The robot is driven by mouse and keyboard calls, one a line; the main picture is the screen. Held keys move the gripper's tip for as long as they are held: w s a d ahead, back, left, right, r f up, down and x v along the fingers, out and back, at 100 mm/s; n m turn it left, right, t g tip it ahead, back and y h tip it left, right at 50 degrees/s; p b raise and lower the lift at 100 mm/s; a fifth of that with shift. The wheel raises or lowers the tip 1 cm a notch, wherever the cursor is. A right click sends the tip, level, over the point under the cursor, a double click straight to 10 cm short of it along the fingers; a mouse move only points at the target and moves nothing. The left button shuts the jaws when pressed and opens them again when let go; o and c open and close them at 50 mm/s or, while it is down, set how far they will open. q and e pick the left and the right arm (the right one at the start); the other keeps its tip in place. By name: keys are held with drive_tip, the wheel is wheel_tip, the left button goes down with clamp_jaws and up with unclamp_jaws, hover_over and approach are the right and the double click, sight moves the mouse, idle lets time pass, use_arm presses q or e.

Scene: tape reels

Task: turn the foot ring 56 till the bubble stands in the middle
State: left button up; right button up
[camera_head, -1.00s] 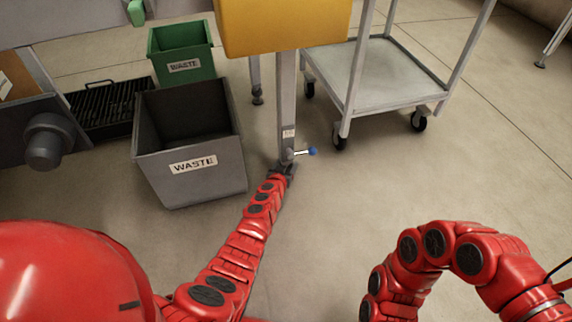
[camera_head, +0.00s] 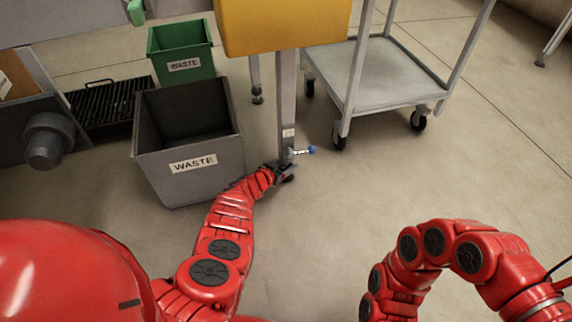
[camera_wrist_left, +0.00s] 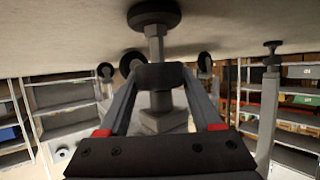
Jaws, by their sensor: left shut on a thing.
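The grey machine leg (camera_head: 287,95) comes down from a yellow housing (camera_head: 283,25) and has a small label (camera_head: 289,132), too small to read. A short rod with a blue end (camera_head: 312,150) sticks out to the right near its foot. My left gripper (camera_head: 284,170) is at the bottom of this leg. In the left wrist view, with the floor at the top, it is shut on the dark foot ring (camera_wrist_left: 160,74), below the stem and round foot pad (camera_wrist_left: 154,14). No bubble can be made out. My right gripper is out of view; only its red arm shows.
A grey waste bin (camera_head: 190,185) stands close left of my left forearm, with a green waste bin (camera_head: 183,68) behind it. A wheeled trolley (camera_head: 395,80) stands to the right. The floor (camera_head: 370,190) between the arms is clear.

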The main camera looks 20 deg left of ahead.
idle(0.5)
use_arm(q)
drive_tip(key=o, duration=1.4)
